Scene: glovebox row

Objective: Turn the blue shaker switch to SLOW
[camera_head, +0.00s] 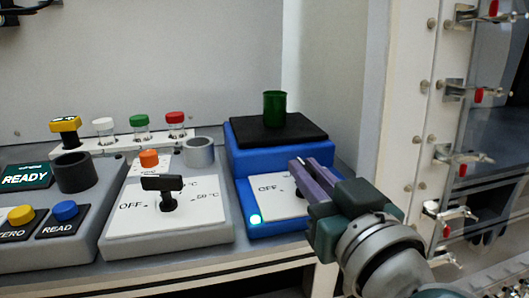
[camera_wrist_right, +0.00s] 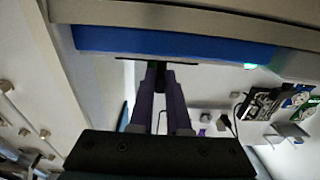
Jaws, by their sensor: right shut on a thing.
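The blue shaker (camera_head: 238,170) stands on the bench right of centre, with a black top plate bearing a green cup (camera_head: 275,108). Its white front panel (camera_head: 262,203) reads OFF at the left; the SLOW mark is not visible. In the right wrist view the fingers (camera_wrist_right: 158,78) close around a dark piece, below the blue body (camera_wrist_right: 180,42). My left gripper is not in view.
To the left stands a grey hotplate-like unit (camera_head: 200,236) with a black switch (camera_head: 164,190) marked OFF and 50 °C. Further left is a unit with a READY display (camera_head: 25,176) and buttons. Capped vials (camera_head: 140,125) stand in a rack behind. A wall with clamps is at the right.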

